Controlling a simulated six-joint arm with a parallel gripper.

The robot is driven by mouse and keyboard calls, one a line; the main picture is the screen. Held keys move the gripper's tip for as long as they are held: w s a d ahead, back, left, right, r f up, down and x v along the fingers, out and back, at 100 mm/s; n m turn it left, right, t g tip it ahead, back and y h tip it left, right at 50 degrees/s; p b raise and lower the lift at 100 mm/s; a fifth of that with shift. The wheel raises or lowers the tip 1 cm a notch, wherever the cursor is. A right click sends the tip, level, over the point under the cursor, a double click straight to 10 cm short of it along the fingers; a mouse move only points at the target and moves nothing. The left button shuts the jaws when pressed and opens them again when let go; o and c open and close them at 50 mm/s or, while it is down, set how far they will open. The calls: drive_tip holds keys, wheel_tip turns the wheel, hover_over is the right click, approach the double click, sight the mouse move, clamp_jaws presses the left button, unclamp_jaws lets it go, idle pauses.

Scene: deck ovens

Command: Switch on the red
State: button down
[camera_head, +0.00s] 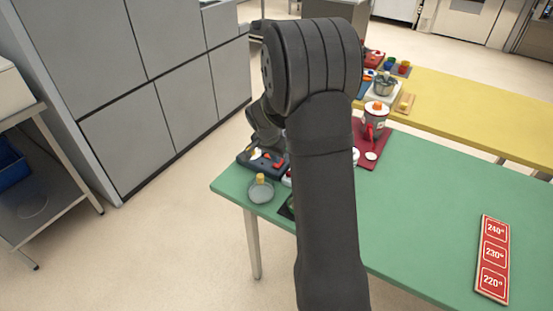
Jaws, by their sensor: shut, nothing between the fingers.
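A dark panel (245,159) with small red, white and orange parts lies near the left end of the green table (430,180). Which way its parts are set is too small to tell. My arm crosses the middle of the view and hides part of the table. The dark end of my arm, with my gripper (270,143), reaches down behind the large joint to just above the panel. The gripper is shut and empty. Its fingertips are hard to make out, and I cannot tell whether they touch the panel.
A glass dish (261,190) with a yellow knob stands in front of the panel. A red-and-white pot (375,116) stands on a red mat (375,149) farther right. A red temperature board (492,258) lies at right. A yellow table (470,110) stands behind. The green table's middle right is clear.

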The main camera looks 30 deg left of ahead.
drive_tip(key=v, duration=1.2)
drive_tip(key=shift+s, duration=0.4)
drive_tip(key=shift+f, duration=0.15)
drive_tip(key=shift+w+t, duration=0.4)
drive_tip(key=shift+w, duration=0.4)
drive_tip(key=x, duration=1.3)
drive_tip(key=shift+w+f, duration=0.1)
drive_tip(key=shift+f, duration=0.2)
drive_tip(key=shift+w, duration=0.1)
